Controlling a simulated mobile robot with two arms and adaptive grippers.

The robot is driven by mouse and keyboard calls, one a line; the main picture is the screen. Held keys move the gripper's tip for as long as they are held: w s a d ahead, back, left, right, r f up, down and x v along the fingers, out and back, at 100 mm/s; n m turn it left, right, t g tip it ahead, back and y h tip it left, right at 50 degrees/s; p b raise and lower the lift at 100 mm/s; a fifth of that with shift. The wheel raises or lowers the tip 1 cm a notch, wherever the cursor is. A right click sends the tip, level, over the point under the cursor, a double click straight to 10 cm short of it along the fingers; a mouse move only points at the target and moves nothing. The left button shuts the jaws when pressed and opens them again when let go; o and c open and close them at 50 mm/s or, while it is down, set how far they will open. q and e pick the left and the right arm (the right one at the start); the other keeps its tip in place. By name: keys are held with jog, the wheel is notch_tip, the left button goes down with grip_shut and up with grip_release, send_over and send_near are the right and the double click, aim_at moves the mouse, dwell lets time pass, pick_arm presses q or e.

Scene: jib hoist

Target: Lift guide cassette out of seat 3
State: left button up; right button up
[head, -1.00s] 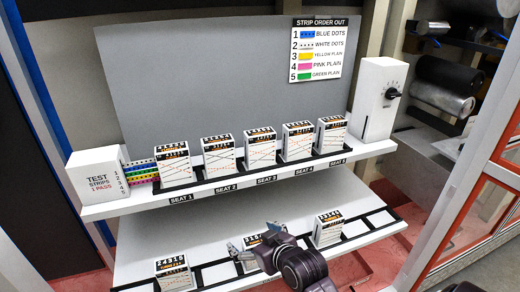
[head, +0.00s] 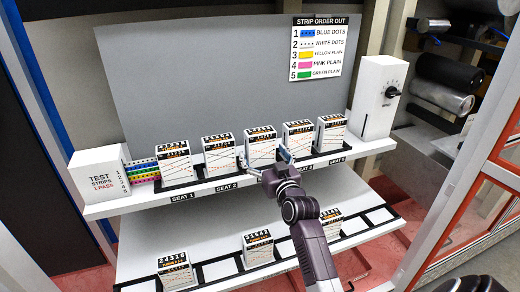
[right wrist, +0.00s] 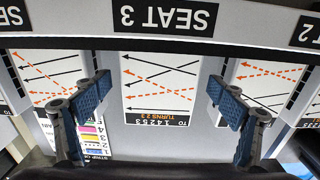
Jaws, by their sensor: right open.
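The guide cassette in seat 3 (head: 260,143) is a white box with an orange and black top band, upright in the middle of the upper shelf's row. In the right wrist view the picture is upside down, and the cassette (right wrist: 160,78) shows black and dashed orange arrows behind the SEAT 3 label (right wrist: 165,17). My right gripper (head: 265,160) is open and empty in front of this cassette. In the right wrist view its fingers (right wrist: 160,99) appear on either side of the cassette, with gaps. Whether they reach beside it is unclear. My left gripper is not in view.
Neighbouring cassettes (head: 218,152) (head: 298,138) stand close on both sides. The lower shelf (head: 130,262) holds several cassettes and empty framed places. A test strips box (head: 98,175) stands left, a white dial box (head: 378,95) right. A grey panel (head: 220,75) rises behind.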

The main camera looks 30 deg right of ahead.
jog(key=shift+x, duration=1.4)
jog(key=shift+f, duration=0.1)
jog(key=c, duration=1.5)
jog(key=shift+c, duration=0.6)
jog(key=shift+r, duration=0.2)
